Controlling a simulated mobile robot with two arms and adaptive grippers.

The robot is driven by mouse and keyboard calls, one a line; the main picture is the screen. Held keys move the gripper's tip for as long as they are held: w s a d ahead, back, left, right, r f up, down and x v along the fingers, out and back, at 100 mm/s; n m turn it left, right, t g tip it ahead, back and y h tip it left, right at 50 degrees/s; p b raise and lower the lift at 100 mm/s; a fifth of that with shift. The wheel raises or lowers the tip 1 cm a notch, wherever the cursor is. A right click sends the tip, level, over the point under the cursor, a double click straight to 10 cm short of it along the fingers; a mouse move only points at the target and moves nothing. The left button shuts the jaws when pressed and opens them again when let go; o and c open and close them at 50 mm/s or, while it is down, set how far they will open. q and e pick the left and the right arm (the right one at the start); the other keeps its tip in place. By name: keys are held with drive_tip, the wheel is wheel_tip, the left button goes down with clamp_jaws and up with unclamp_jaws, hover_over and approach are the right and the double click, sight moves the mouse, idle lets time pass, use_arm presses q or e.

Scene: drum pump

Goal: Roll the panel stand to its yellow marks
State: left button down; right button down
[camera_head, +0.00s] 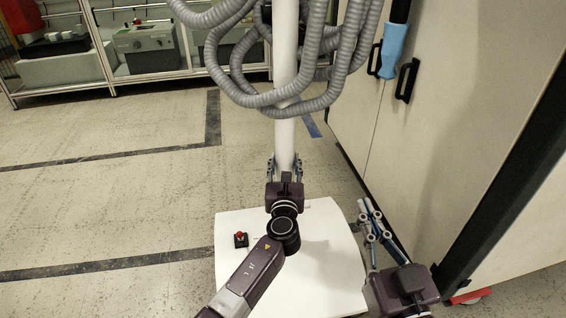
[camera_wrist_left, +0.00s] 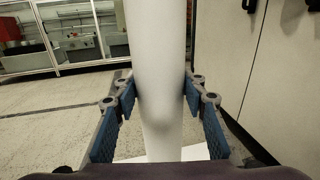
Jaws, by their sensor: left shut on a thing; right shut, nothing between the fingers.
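A white upright pole (camera_head: 285,120), seemingly the stand's post, stands in front of me. It also fills the middle of the left wrist view (camera_wrist_left: 158,70). My left gripper (camera_head: 285,168) is shut around it, one blue-padded finger on each side. Grey corrugated hoses (camera_head: 325,55) loop around the pole higher up. The panel itself and the pole's foot are out of view or hidden. I see no yellow marks. My right gripper (camera_head: 374,218) is shut and empty, low on the right, apart from the pole and near the cabinet.
A tall cream cabinet (camera_head: 435,130) with black handles (camera_head: 406,80) stands close on the right. A blue-handled tool (camera_head: 392,50) is in front of it. Glazed benches (camera_head: 145,45) with equipment line the back. The speckled floor (camera_head: 100,205) with dark lines is clear on the left.

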use_arm(q)
drive_tip(key=c, duration=1.5)
unclamp_jaws()
drive_tip(key=shift+a+f, duration=0.15)
drive_tip(key=shift+a, duration=0.2)
drive_tip(key=o, duration=0.3)
drive_tip(key=shift+a, duration=0.15)
drive_tip(key=shift+s, duration=0.1)
drive_tip(key=s, duration=1.2)
drive_tip(key=shift+d, duration=0.4)
